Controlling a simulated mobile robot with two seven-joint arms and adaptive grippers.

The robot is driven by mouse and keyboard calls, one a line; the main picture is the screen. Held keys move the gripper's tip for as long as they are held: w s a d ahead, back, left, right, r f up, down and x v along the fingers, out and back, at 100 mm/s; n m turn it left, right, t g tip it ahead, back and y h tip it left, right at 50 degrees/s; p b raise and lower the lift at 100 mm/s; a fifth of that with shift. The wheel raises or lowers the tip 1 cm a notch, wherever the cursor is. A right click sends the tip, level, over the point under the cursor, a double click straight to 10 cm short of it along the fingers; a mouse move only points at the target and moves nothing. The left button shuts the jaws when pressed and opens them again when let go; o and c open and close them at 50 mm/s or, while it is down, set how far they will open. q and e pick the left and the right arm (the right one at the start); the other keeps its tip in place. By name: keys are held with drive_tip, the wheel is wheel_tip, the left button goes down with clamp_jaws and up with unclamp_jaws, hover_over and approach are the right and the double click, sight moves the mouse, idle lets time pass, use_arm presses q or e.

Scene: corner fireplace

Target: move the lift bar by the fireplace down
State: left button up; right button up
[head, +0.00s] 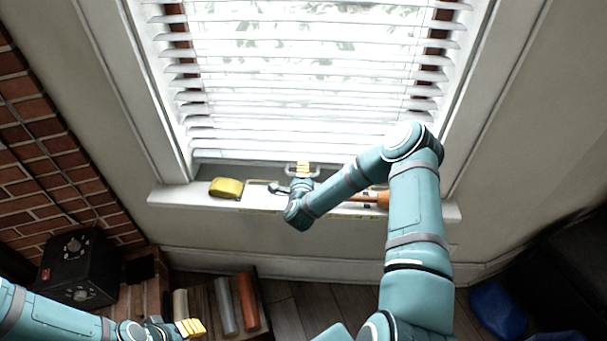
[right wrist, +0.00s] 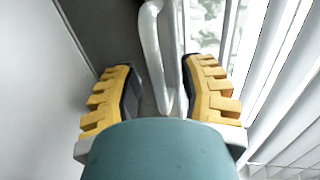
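The lift bar is a pale grey loop-shaped handle (head: 290,168) at the bottom of the window, above the sill. In the right wrist view the bar (right wrist: 152,45) comes down between the two yellow-padded fingers. My right gripper (head: 302,168) reaches across to the bar. In the right wrist view my right gripper (right wrist: 160,95) is open, with the bar nearer its right finger and a gap on the left. My left gripper (head: 190,328) is low at the left, far from the bar. Its finger gap is not clear.
White blinds (head: 310,80) hang above the bar. The sill (head: 175,195) carries a yellow object (head: 226,187) and an orange-handled tool (head: 380,199), partly behind my right arm. A brick wall (head: 35,150), black box (head: 75,265) and rolled items (head: 248,300) are at left.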

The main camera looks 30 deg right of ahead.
drive_tip(key=v, duration=1.2)
